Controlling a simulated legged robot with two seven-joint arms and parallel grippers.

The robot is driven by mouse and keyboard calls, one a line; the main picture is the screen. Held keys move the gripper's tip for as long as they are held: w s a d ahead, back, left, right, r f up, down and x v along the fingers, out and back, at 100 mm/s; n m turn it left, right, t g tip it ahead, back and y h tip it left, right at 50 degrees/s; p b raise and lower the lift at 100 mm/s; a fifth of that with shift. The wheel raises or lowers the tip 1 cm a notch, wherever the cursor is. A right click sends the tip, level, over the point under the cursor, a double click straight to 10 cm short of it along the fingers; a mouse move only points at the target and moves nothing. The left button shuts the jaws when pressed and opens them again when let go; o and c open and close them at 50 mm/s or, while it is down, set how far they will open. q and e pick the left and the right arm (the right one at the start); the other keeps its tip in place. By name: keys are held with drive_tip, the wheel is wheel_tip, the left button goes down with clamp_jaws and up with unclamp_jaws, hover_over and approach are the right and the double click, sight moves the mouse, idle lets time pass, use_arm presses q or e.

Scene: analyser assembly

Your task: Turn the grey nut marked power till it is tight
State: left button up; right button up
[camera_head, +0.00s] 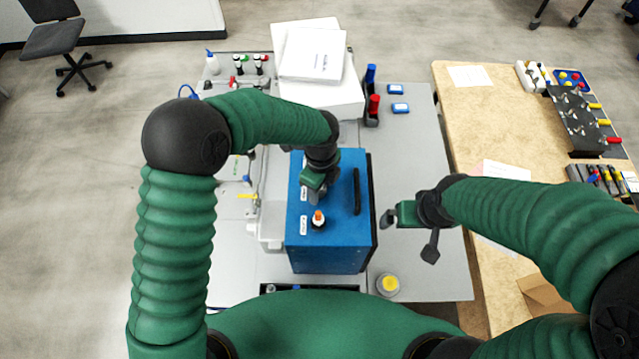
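The blue analyser box (335,245) stands on the grey table, with a black handle along the right of its top. A small white fitting with an orange tip (318,219) stands on the top, beside a white label (303,226) too small to read. My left gripper (316,194) points down over the top, just behind the orange-tipped fitting. Its fingers hide what lies beneath, and I cannot make out the grey nut or the finger gap. My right gripper (409,234) is right of the box, apart from it, with its fingers spread and nothing between them.
White boxes (312,55) are stacked behind the analyser. Red and blue holders (372,105) stand at the back right. A yellow-topped round container (388,284) sits at the front right. A wooden bench (455,100) with tools is on the right. Grey table right of the analyser is mostly clear.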

use_arm(q)
drive_tip(key=shift+s+d+r, duration=0.1)
drive_tip(key=shift+s+r, duration=0.05)
drive_tip(key=shift+s, duration=0.05)
drive_tip(key=shift+w+n, duration=0.1)
drive_tip(key=shift+n, duration=0.3)
drive_tip(key=n, duration=0.3)
drive_tip(key=n+b, duration=0.1)
drive_tip(key=shift+w+f+n, duration=0.25)
drive_tip(key=shift+w+n, duration=0.05)
drive_tip(key=shift+w, duration=0.1)
drive_tip(key=n, duration=0.3)
drive_tip(key=shift+w, duration=0.25)
drive_tip(key=shift+w+n+b, duration=0.15)
drive_tip(key=shift+n+b, duration=0.2)
drive_tip(key=shift+n, duration=0.85)
drive_tip(key=n, duration=0.5)
drive_tip(key=shift+w+r, duration=0.15)
drive_tip(key=shift+w, duration=0.05)
drive_tip(key=shift+o, duration=1)
drive_tip(key=shift+s+a, duration=0.1)
drive_tip(key=shift+a, duration=0.1)
drive_tip(key=shift+d, duration=0.1)
use_arm(e)
drive_tip(key=shift+s+d+f, duration=0.15)
drive_tip(key=shift+s+f, duration=0.15)
drive_tip(key=shift+f, duration=0.5)
